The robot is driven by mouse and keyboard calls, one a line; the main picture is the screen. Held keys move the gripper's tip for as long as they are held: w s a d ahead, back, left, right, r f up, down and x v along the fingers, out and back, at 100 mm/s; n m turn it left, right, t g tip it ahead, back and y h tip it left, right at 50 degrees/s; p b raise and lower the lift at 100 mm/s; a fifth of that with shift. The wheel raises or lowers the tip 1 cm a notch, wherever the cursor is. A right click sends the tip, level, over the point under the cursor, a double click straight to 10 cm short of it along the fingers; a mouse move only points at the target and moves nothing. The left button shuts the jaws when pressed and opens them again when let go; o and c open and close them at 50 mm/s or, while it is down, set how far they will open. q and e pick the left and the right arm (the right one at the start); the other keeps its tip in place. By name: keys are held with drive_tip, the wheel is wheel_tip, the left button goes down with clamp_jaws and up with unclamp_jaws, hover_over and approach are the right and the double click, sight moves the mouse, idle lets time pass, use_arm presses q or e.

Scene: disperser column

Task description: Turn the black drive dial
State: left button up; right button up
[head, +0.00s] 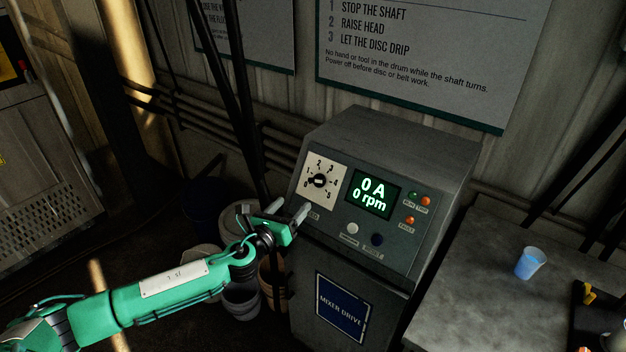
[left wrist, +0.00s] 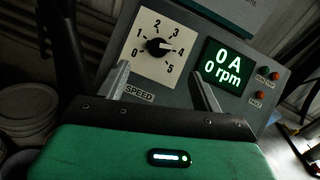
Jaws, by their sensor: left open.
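The black drive dial (head: 320,181) is a small knob on a white plate numbered 0 to 5, on the sloping face of the grey mixer drive cabinet. It also shows in the left wrist view (left wrist: 157,47), above a SPEED label. I cannot tell its exact setting. The green display (head: 373,194) beside it reads 0 A and 0 rpm. My left gripper (head: 290,213) is open and empty, below and left of the dial in the head view. In the left wrist view its two fingers (left wrist: 161,78) stand apart below the dial, not around it. My right gripper is not in view.
A white button (head: 352,228) and a dark button (head: 376,240) sit below the display, with indicator lamps (head: 410,220) to its right. A grey table with a blue cup (head: 530,263) stands at the right. Buckets (head: 240,300) stand on the floor left of the cabinet.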

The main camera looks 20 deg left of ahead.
sight(315, 180)
use_arm(q)
drive_tip(key=p+x, duration=0.2)
drive_tip(key=x, duration=0.9)
drive_tip(key=shift+w, duration=0.1)
drive_tip(key=shift+w+d+f, duration=0.1)
drive_tip(key=shift+w+d, duration=0.05)
drive_tip(key=shift+w, duration=0.4)
drive_tip(key=shift+c, duration=0.2)
drive_tip(key=c, duration=1)
drive_tip(key=shift+o, duration=0.3)
